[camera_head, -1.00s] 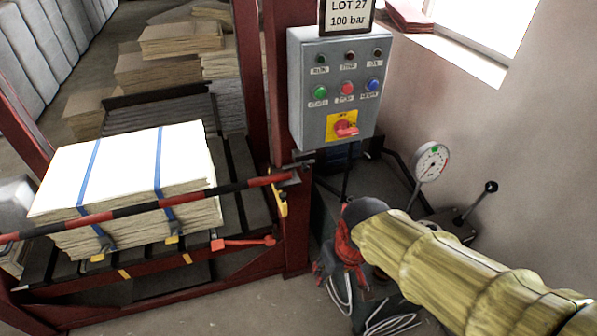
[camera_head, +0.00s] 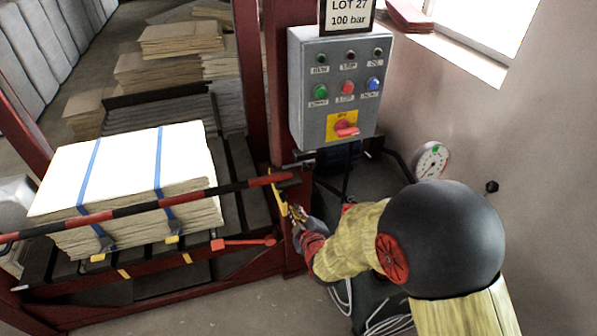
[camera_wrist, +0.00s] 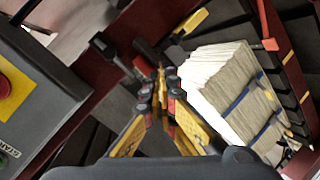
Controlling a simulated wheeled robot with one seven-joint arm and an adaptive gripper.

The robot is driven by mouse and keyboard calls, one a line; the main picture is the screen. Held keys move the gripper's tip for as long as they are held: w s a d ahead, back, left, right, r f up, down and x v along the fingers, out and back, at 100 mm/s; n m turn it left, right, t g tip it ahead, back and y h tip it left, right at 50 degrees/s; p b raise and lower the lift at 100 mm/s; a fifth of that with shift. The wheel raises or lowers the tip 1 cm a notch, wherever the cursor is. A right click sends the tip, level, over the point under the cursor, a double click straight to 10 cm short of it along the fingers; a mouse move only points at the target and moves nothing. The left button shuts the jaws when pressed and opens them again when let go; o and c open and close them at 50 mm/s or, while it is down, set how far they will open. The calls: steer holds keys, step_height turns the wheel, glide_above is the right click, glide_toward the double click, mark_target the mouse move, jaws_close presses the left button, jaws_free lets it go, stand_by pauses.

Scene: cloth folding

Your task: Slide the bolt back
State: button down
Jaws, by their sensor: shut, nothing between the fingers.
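A dark metal piece that looks like the bolt (camera_head: 298,163) sits on the red post, at the right end of the striped bar (camera_head: 150,208). In the wrist view a dark rod with a block-like end (camera_wrist: 108,50), probably the same bolt, lies left of and beyond my fingertips. My gripper (camera_head: 296,211) is beside the post, below the bolt and near the yellow handle (camera_head: 281,192). In the wrist view my gripper (camera_wrist: 161,78) has its fingertips together with nothing held. I cannot tell whether they touch anything.
The grey control box (camera_head: 335,90) with buttons and a red switch is above my gripper. A strapped stack of sheets (camera_head: 125,180) lies behind the striped bar. A gauge (camera_head: 431,160) stands to the right. A red lever (camera_head: 245,243) is low on the left.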

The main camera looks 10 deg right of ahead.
step_height(320, 180, up, 7)
steer(key=w+n+t, duration=0.2)
steer(key=t, duration=0.1)
steer(key=shift+d+r, duration=0.15)
steer(key=shift+w, duration=0.15)
steer(key=w+d+f+b, duration=0.3)
steer(key=w, duration=0.7)
steer(key=shift+w+b, duration=0.35)
steer(key=shift+b, duration=0.05)
